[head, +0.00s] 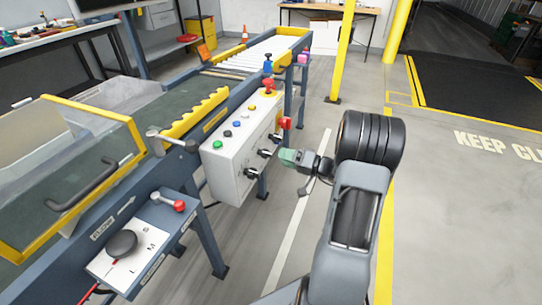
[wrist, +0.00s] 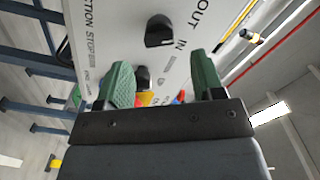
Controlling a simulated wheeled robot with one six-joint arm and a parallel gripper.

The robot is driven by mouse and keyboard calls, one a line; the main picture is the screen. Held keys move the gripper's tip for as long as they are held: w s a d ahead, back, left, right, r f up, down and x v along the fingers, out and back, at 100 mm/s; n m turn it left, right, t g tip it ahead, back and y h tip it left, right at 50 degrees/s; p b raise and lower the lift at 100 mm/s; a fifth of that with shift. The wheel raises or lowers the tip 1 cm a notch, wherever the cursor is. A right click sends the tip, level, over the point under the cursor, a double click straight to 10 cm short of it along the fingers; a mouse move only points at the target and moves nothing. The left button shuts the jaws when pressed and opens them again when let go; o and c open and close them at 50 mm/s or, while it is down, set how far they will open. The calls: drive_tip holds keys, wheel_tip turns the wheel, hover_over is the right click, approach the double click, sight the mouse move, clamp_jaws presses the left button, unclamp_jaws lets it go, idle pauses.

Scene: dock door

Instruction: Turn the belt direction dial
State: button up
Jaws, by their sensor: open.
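The belt direction dial seems to be the black knob (wrist: 159,30) on a white panel, with OUT and IN printed beside it in the wrist view. Its exact pointer setting is hard to read. In the head view the white control box (head: 228,170) carries several black knobs (head: 264,153) on its front face; I cannot tell for certain which is this dial. My gripper (head: 286,157) is just right of that face, pointing at it. In the wrist view its two green fingers (wrist: 160,80) are apart and empty, with the dial ahead of the gap, not touched.
A second black knob (wrist: 143,77) shows between the fingers. The box has coloured buttons and a red knob (head: 285,123) at its right end. A smaller box with a black dial (head: 122,244) stands lower left. The conveyor (head: 150,115) runs behind. Floor to the right is clear.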

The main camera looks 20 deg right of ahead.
sight(271, 154)
drive_tip(key=shift+b+x, duration=0.3)
drive_tip(key=shift+x, duration=2.55)
drive_tip(key=c, duration=0.9)
